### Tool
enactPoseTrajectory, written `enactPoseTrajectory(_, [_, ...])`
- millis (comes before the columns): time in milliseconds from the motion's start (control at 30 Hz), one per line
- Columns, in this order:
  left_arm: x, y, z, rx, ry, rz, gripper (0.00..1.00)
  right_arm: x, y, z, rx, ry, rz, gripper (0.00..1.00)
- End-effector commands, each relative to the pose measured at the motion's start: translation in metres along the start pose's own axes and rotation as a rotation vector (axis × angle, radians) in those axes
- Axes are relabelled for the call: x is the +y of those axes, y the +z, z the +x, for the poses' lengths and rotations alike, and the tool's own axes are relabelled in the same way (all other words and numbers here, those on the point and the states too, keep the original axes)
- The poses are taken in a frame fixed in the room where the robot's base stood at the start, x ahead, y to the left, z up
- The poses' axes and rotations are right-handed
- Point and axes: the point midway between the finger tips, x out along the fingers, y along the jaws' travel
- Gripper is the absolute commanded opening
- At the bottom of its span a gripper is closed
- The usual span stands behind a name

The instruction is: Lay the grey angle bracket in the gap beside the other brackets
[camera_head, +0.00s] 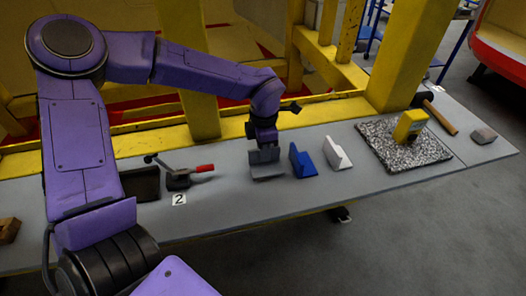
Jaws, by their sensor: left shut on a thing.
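The grey angle bracket (266,171) is at the left end of a row of brackets on the grey bench. My left gripper (264,147) is right above it, shut on its upper part. The bracket's base looks to be at or just above the bench top; I cannot tell if it touches. A blue bracket (301,161) stands just right of it, and a white bracket (336,154) stands right of the blue one. The grey and blue brackets look apart. The gripper's fingers are partly hidden by its own wrist. My right gripper is not in view.
A toggle clamp with a red handle (204,168) stands left of the brackets, behind a "2" label (179,199). A speckled mat (403,146) with a yellow block (410,125) lies right. A hammer (440,117) lies beyond. Yellow posts (409,55) rise behind the bench.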

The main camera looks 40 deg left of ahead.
Motion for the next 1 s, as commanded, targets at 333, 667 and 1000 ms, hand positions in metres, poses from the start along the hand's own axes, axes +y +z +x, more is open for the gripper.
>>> enactPoseTrajectory(333, [-0.001,0.000,0.013,-0.002,0.001,0.001,0.00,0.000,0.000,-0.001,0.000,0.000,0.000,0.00])
enactPoseTrajectory(667, [-0.001,-0.001,0.016,-0.001,0.001,0.001,0.43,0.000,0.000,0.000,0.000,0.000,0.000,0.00])
enactPoseTrajectory(1000, [0.000,0.000,-0.011,-0.006,0.004,-0.001,0.43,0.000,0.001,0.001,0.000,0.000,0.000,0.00])
